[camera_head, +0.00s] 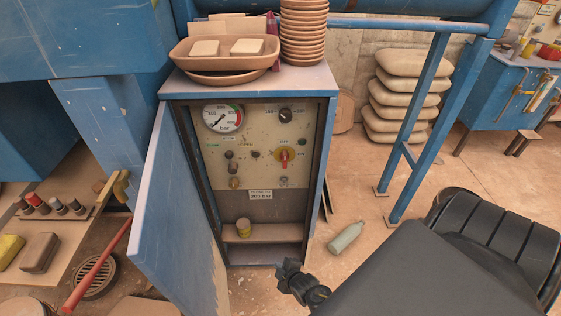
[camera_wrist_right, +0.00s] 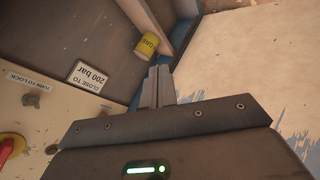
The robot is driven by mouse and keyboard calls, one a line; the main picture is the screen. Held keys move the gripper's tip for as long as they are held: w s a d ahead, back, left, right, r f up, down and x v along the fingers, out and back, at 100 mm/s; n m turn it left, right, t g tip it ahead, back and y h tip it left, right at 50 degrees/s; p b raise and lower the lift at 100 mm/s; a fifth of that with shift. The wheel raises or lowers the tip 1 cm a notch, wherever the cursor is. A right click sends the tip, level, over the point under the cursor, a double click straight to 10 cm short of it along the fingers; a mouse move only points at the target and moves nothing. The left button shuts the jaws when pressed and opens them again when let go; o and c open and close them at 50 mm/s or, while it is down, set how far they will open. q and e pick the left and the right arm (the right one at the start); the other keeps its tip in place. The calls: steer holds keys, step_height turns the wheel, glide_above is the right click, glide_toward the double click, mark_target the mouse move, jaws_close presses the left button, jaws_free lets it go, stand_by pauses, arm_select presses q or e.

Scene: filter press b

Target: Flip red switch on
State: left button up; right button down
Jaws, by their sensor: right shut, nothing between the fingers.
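The red switch (camera_head: 285,156) is a red handle on a round yellow plate, at the right of the control panel inside the open cabinet. Its handle looks roughly upright in the head view. Part of it shows at the lower left edge of the right wrist view (camera_wrist_right: 8,147). My right gripper (camera_head: 288,268) is in front of the cabinet, below and apart from the switch. In the wrist view its fingers (camera_wrist_right: 156,88) are together and empty, pointing toward the lower shelf area. My left gripper is not in view.
The blue cabinet door (camera_head: 165,215) stands open on the left. A pressure gauge (camera_head: 222,117) and several knobs share the panel. A yellow can (camera_head: 244,228) stands on the shelf below. A green bottle (camera_head: 345,238) lies on the floor at right. Bowls (camera_head: 303,30) are stacked on top.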

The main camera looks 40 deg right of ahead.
steer(key=w+d+r+n+t+h, duration=0.1)
steer(key=w+d+r+t, duration=0.1)
steer(key=w+r, duration=0.45)
steer(key=w+d+r+n+t+h, duration=0.1)
steer(key=w+d+r+n+t, duration=0.15)
steer(key=r, duration=0.65)
steer(key=n+t+h, duration=0.2)
steer(key=t+h, duration=0.1)
glide_toward(285, 159)
steer(key=w+a, duration=0.2)
steer(key=a, duration=0.3)
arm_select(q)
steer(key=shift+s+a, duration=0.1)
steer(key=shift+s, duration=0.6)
arm_select(e)
steer(key=shift+w+r, duration=0.15)
steer(key=shift+r, duration=0.3)
steer(key=shift+w, duration=0.1)
